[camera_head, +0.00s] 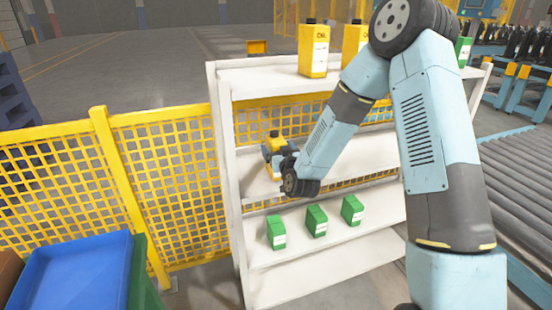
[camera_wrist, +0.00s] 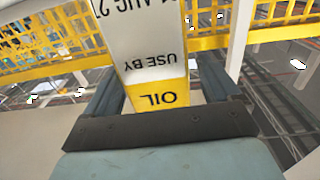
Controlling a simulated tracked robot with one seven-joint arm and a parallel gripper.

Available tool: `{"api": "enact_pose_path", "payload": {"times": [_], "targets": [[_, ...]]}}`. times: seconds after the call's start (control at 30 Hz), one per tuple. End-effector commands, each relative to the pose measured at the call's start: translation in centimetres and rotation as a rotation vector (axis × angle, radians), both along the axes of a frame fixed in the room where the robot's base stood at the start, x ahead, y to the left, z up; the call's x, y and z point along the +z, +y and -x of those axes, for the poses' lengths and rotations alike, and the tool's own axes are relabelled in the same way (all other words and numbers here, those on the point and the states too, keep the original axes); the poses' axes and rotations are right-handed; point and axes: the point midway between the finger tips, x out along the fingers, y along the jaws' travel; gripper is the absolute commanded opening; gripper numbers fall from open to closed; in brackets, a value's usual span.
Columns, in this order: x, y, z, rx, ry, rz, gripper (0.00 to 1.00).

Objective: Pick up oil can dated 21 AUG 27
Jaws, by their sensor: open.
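A yellow oil can (camera_head: 274,135) stands on the middle shelf at its left end, partly hidden by my gripper (camera_head: 276,152). The date's first and last figures are cut off at the top edge. My gripper (camera_wrist: 157,85) is open, with one finger on each side of the can. I cannot tell whether the fingers touch it.
Two more yellow cans (camera_head: 313,52) (camera_head: 354,45) stand on the top shelf, with a green one (camera_head: 463,50) at right. Several green cans (camera_head: 317,221) stand on the lower shelf. The white rack (camera_head: 229,170) has uprights near my gripper. Yellow mesh fencing (camera_head: 160,155) is behind. A blue tray (camera_head: 75,275) lies lower left.

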Motion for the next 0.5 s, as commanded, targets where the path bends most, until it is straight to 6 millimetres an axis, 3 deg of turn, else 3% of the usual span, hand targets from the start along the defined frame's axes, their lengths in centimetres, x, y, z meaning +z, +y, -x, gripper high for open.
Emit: {"api": "enact_pose_path", "payload": {"times": [0.2, 0.5], "targets": [[0.0, 0.7, -2.4, -0.001, 0.0, 0.0, 0.89], [0.0, 0.8, -2.6, 0.0, 0.0, 0.0, 0.89]]}}
